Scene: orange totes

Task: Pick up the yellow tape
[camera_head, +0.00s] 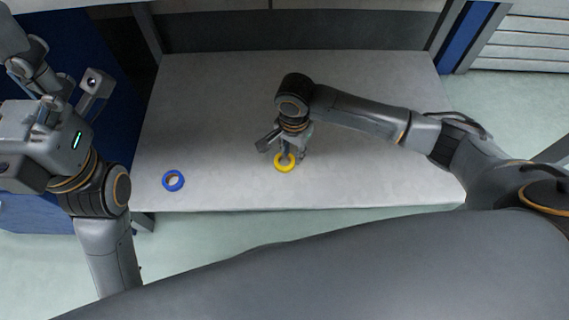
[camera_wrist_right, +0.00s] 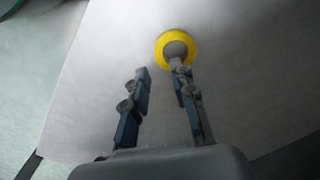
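The yellow tape (camera_head: 278,166) is a ring lying flat on the pale table, below my right gripper (camera_head: 291,157). In the right wrist view, the yellow tape (camera_wrist_right: 162,49) lies beyond the fingers. My right gripper (camera_wrist_right: 160,70) is open there, with a gap between its fingers. The right-hand fingertip overlaps the ring's near edge and hole. I cannot tell whether it touches the tape or is inside the hole. The other finger is left of the ring. My left gripper (camera_head: 60,92) is at the far left, away from the tape, and its finger opening is unclear.
A blue tape ring (camera_head: 166,187) lies on the table (camera_head: 215,110) near its front left. The rest of the tabletop is bare. A dark back panel (camera_head: 300,30) stands behind it, and the table's front edge is close to both rings.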

